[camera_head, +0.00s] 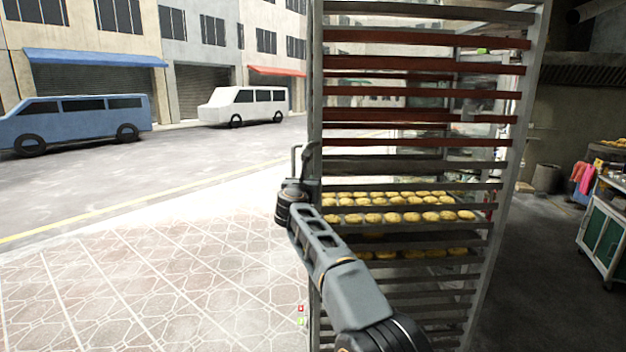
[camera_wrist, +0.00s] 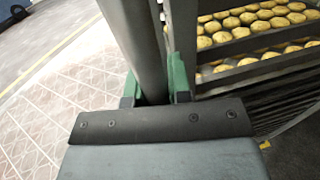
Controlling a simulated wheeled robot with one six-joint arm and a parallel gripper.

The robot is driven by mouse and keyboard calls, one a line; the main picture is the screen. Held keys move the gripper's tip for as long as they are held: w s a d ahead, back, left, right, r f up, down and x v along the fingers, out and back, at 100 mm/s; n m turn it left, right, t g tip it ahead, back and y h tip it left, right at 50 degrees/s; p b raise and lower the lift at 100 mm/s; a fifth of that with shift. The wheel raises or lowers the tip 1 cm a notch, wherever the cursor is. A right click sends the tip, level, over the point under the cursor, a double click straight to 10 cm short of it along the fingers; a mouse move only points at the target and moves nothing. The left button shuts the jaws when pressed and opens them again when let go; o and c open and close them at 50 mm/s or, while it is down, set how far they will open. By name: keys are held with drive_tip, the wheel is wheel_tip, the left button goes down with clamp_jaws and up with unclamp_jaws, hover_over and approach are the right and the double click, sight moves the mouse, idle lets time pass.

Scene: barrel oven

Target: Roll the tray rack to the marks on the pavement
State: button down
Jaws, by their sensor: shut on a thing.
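The tall metal tray rack (camera_head: 315,90) stands in front of me, filling the middle of the head view, with many shelf rails. Trays of round yellow buns (camera_head: 400,216) sit on its middle levels, and buns also show in the wrist view (camera_wrist: 250,25). My gripper (camera_wrist: 154,92) is shut on a grey upright bar (camera_wrist: 140,35) at the rack's left side, its green fingers on either side of the bar. In the head view my gripper (camera_head: 298,185) is at the rack's left post. I cannot make out clear marks on the pavement (camera_head: 150,290).
Open tiled pavement lies to the left, then a road with a yellow line. A blue van (camera_head: 75,122) and a white van (camera_head: 243,104) stand across the road. On the right are a green cart (camera_head: 605,230) and a bin (camera_head: 546,178) on a dark floor.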

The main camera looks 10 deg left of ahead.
drive_tip(key=shift+a+f, duration=0.1)
drive_tip(key=shift+a, duration=0.05)
drive_tip(key=c, duration=1.2)
unclamp_jaws()
drive_tip(key=shift+a, duration=0.15)
drive_tip(key=shift+c, duration=0.2)
drive_tip(key=shift+o, duration=0.9)
drive_tip(key=shift+s, duration=0.1)
drive_tip(key=s+b, duration=0.5)
drive_tip(key=s, duration=0.8)
drive_tip(key=shift+s+d, duration=0.2)
drive_tip(key=shift+s, duration=0.15)
